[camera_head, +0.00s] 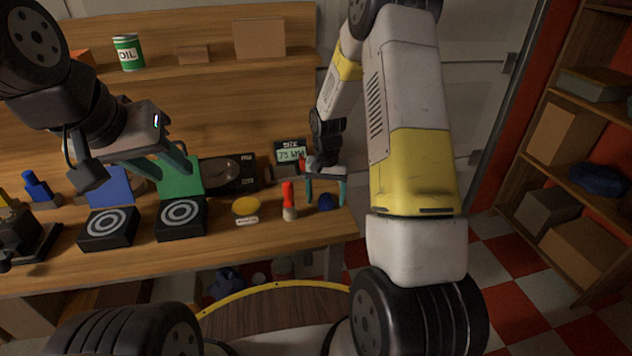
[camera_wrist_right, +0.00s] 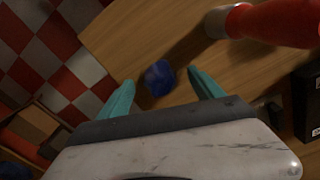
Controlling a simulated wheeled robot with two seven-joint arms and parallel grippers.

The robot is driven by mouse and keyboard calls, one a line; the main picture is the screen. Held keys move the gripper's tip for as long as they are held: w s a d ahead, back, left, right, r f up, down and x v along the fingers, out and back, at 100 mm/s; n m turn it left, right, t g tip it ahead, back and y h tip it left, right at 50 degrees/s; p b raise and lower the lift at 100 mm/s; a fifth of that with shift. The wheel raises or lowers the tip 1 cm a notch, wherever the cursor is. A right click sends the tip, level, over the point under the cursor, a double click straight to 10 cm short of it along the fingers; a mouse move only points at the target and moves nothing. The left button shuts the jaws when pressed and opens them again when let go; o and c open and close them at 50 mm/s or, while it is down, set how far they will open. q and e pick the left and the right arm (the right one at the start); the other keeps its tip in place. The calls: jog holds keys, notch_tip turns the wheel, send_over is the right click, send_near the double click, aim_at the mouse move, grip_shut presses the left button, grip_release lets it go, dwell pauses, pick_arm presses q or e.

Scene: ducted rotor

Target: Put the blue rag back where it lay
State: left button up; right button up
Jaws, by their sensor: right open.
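The blue rag (camera_head: 327,202) is a small crumpled bundle on the wooden bench (camera_head: 300,240), near its right end. My right gripper (camera_head: 326,200) is open above it, pointing down, with its teal fingers to either side. In the right wrist view the rag (camera_wrist_right: 159,78) lies between and just beyond the two fingertips (camera_wrist_right: 160,78), with gaps on both sides. My left gripper (camera_head: 172,163) hangs over the left part of the bench by the green panel; its fingers look apart, with nothing seen between them.
A red-handled tool (camera_head: 289,200) stands just left of the rag, also in the right wrist view (camera_wrist_right: 270,24). A yellow disc (camera_head: 246,206), two black target blocks (camera_head: 181,219) and a small display (camera_head: 290,153) are on the bench. The bench edge is close right of the rag.

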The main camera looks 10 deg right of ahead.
aim_at(326, 194)
notch_tip(326, 194, up, 12)
jog(key=f, duration=0.1)
jog(key=s+r+n+t+y, duration=0.1)
jog(key=s+r+t, duration=0.1)
jog(key=s+r, duration=0.45)
jog(key=s+r+n+t, duration=0.1)
jog(key=s+r, duration=0.3)
jog(key=r, duration=0.5)
jog(key=s+a+r+n+t, duration=0.1)
jog(key=s+r, duration=0.1)
jog(key=s, duration=0.5)
jog(key=s+a+r+n+t+y, duration=0.1)
jog(key=s+r+t, duration=0.1)
jog(key=s, duration=0.4)
jog(key=shift+s+r, duration=0.4)
jog(key=shift+r, duration=0.05)
